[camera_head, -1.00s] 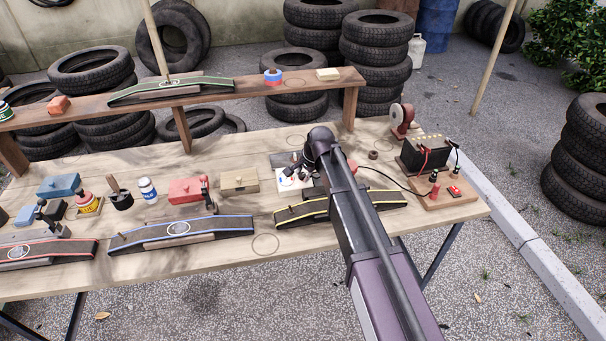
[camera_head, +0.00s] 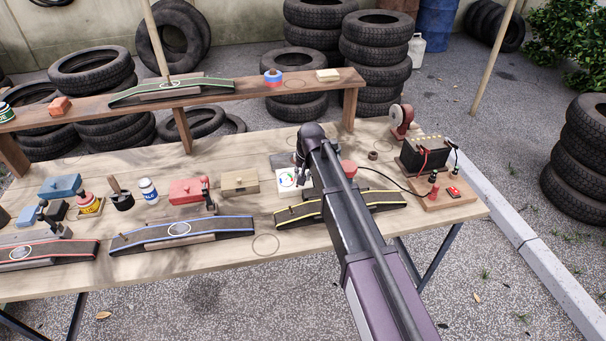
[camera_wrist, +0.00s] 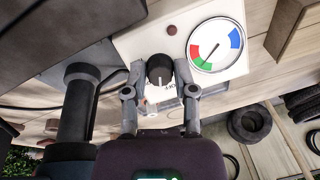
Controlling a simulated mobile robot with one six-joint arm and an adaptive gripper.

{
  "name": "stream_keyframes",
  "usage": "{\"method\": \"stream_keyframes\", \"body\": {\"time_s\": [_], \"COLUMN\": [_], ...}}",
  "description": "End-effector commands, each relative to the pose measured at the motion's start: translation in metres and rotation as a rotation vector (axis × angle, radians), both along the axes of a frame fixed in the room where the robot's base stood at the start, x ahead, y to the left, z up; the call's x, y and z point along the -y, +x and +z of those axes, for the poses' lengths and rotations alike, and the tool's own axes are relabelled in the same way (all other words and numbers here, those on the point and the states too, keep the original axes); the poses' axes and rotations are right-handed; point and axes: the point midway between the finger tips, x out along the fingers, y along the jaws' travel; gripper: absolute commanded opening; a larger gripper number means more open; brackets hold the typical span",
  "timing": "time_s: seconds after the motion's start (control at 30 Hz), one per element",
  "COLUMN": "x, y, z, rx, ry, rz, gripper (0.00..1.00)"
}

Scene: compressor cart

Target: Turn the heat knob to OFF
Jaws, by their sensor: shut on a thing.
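In the wrist view the black heat knob (camera_wrist: 160,70) sits on a white panel (camera_wrist: 140,45), with a pale mark on its near side. My gripper (camera_wrist: 160,75) has one finger on each side of the knob and is shut on it. A round gauge (camera_wrist: 215,45) with red, green and blue zones is beside it; its needle points down-left, toward the green zone. In the head view my gripper (camera_head: 301,180) is at the right side of the white panel (camera_head: 283,186), and my arm hides the knob.
A yellow-edged ramp (camera_head: 290,216) lies in front of the panel. A wooden box (camera_head: 240,182) stands to its left. A battery (camera_head: 424,155) with cables is to the right. A raised shelf (camera_head: 220,93) runs behind.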

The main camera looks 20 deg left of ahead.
Motion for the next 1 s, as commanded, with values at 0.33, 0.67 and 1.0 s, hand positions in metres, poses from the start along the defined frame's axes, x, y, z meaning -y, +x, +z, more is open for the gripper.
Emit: {"method": "stream_keyframes", "body": {"time_s": [0.33, 0.67, 1.0], "x": [-0.0003, 0.0003, 0.0004], "y": [-0.0023, -0.0024, -0.0026], "z": [-0.0007, -0.0007, -0.0007], "rx": [0.055, 0.075, 0.076], "ry": [-0.096, -0.131, -0.133], "rz": [0.238, 0.325, 0.329], "gripper": [0.0, 0.0, 0.0]}}
